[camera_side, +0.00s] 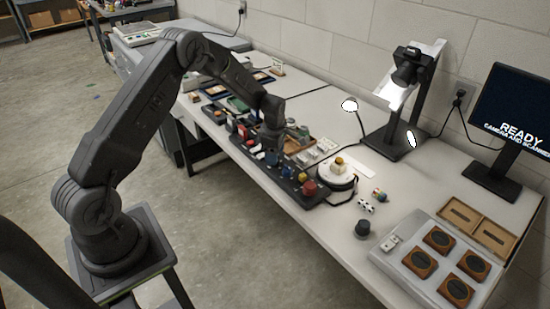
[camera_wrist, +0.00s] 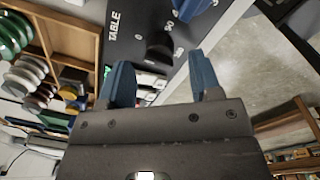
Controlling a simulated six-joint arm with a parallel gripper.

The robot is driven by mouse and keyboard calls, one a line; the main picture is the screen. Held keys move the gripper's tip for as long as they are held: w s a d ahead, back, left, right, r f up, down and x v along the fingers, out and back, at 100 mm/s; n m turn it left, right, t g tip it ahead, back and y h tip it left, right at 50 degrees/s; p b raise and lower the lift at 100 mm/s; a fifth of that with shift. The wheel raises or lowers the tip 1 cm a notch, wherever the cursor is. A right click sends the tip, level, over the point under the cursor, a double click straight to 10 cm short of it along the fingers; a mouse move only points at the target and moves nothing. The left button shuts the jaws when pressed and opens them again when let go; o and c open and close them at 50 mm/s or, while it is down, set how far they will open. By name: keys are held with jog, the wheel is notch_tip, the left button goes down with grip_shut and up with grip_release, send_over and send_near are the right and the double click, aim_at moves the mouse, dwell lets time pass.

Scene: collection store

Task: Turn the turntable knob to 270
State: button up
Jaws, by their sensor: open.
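The turntable knob (camera_wrist: 157,46) is dark, on a black panel (camera_wrist: 137,12) marked "TABLE", with a 90 mark and other small numbers around it. I cannot read where its pointer stands. My gripper (camera_wrist: 160,60) has blue fingers, open, one to each side of the knob in the wrist view; I see no contact. In the side view my gripper (camera_side: 276,136) is low over the far part of the black control panel (camera_side: 313,203), and I cannot pick out the knob there. The round white turntable (camera_side: 322,178) carries a small yellow block (camera_side: 340,161).
A blue knob (camera_wrist: 192,8) is close by on the panel. A red knob (camera_side: 309,188) is at the panel's near end. A lamp (camera_side: 350,104), camera stand (camera_side: 398,145) and monitor (camera_side: 511,120) stand behind and right.

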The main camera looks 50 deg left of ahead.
jog(key=shift+f, duration=1.25)
jog(key=shift+c, duration=0.4)
jog(key=c, duration=0.8)
jog(key=shift+c, duration=0.2)
